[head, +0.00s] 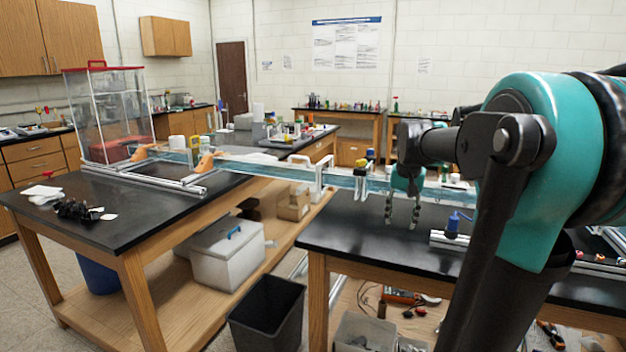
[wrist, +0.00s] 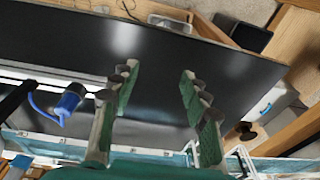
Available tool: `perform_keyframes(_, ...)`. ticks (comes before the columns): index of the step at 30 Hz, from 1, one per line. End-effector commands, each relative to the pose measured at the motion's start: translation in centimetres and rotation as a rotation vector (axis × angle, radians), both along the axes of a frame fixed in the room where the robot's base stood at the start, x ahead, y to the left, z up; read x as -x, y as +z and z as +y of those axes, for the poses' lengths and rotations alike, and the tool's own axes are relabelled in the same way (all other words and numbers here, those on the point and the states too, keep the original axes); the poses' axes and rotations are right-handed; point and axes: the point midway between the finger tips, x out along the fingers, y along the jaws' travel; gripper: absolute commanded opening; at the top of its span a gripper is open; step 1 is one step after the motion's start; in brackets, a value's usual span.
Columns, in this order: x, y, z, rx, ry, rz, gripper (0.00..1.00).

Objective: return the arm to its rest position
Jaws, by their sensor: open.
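My gripper (head: 403,208) hangs above the black-topped bench on the right, fingers pointing down. In the wrist view my gripper (wrist: 155,95) has its two green-padded fingers spread wide with nothing between them. Bare black bench top (wrist: 180,50) shows beyond the fingers. My teal and black arm (head: 530,160) fills the right of the head view and reaches inward to the gripper. A long clear beam (head: 280,170) runs across behind the gripper, between the two benches. Whether the gripper touches the beam cannot be told.
A blue bottle-like part (head: 453,224) stands on a metal rail right of the gripper; it also shows in the wrist view (wrist: 68,103). A clear box with a red rim (head: 105,110) stands on the left bench. A black bin (head: 268,310) is on the floor between benches.

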Motion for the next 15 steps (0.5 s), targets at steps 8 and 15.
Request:
perform_keyframes(8,9.8,-13.4,3.8,0.040,0.209,-0.120,0.46)
perform_keyframes(15,17.3,-20.6,5.4,0.070,0.337,-0.197,0.46)
